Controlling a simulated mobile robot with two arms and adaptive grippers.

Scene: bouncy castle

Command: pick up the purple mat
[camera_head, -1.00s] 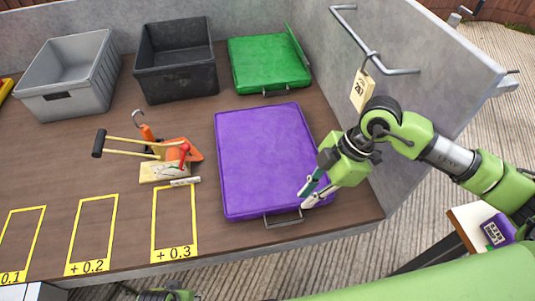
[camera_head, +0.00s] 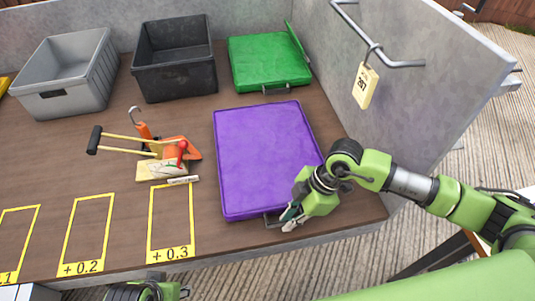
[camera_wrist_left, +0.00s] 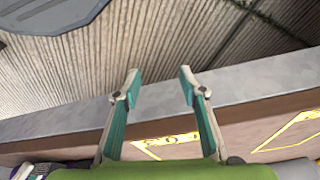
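The purple mat (camera_head: 262,150) lies flat on the brown table, right of the middle in the head view. A grey handle (camera_head: 272,218) sticks out from its near edge. My right gripper (camera_head: 288,218) is at that near edge, beside the handle, and hides part of it. Its fingers look slightly apart, but I cannot tell whether the handle is between them. My left gripper (camera_wrist_left: 155,85) is open and empty in the left wrist view, over the table edge. In the head view only part of the left arm shows at the bottom.
A green mat (camera_head: 265,62) lies behind the purple one. A black crate (camera_head: 174,75) and a grey crate (camera_head: 65,90) stand at the back left. Orange tools (camera_head: 175,150) lie left of the mat. A grey wall (camera_head: 430,80) with a rail and tag (camera_head: 366,86) rises on the right.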

